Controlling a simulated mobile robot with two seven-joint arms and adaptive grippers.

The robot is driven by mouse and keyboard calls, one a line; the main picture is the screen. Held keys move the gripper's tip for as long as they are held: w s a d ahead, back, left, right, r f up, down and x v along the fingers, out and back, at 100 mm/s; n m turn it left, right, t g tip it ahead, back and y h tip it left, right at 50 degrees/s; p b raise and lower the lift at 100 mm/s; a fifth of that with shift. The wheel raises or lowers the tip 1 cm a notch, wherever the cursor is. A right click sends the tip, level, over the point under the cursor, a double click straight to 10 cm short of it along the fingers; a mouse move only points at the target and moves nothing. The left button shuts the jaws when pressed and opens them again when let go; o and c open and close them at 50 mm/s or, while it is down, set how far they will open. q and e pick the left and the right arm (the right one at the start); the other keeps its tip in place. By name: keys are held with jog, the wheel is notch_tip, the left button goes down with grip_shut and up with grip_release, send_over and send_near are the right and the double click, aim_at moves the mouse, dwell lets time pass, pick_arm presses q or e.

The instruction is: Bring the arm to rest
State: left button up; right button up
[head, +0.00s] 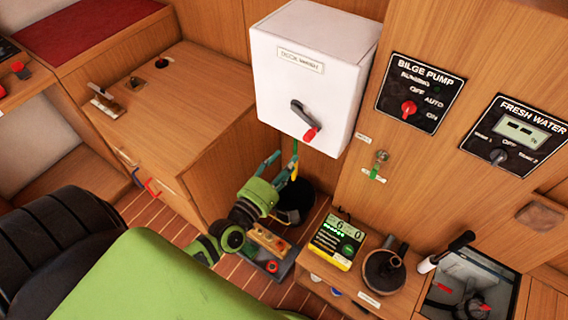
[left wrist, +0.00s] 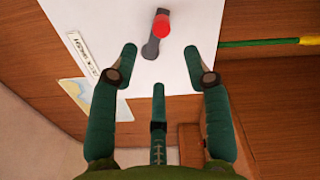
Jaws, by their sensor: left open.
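My left arm is green and reaches up from the lower middle of the head view. Its left gripper (head: 284,167) is open and empty, below the white deck wash box (head: 315,60). In the left wrist view the fingers of the left gripper (left wrist: 164,66) are spread apart, with the box (left wrist: 190,20) beyond them. The box's dark lever with a red tip (head: 304,119) also shows in the left wrist view (left wrist: 158,38), apart from the fingers. My right gripper is in neither view.
A bilge pump panel (head: 420,92) and a fresh water panel (head: 514,136) are on the wooden wall to the right. A yellow meter (head: 337,241) and a round dark pot (head: 383,271) stand on the low counter. A wooden cabinet (head: 175,95) is at left.

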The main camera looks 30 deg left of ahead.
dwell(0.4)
pick_arm(q)
jog(key=s+f+m+g, duration=0.3)
jog(key=s+f+m, duration=0.1)
jog(key=f, duration=0.6)
jog(key=s+f+m+g, duration=0.3)
jog(key=s+f+m, duration=0.2)
jog(key=f, duration=0.5)
jog(key=s+f+m+g, duration=0.3)
jog(key=s+f+m, duration=0.1)
jog(key=f, duration=0.6)
jog(key=s+f+m+g, duration=0.4)
jog(key=s+f+m, duration=0.1)
jog(key=s, duration=0.7)
jog(key=s+f+m+g+y, duration=0.1)
jog(key=s+f+m+g, duration=0.3)
jog(key=s, duration=0.7)
notch_tip(320, 180, down, 4)
jog(key=shift+s+d+r+m, duration=0.25)
jog(key=shift+s+d+m, duration=0.15)
jog(key=shift+m, duration=0.6)
jog(key=shift+w, duration=0.1)
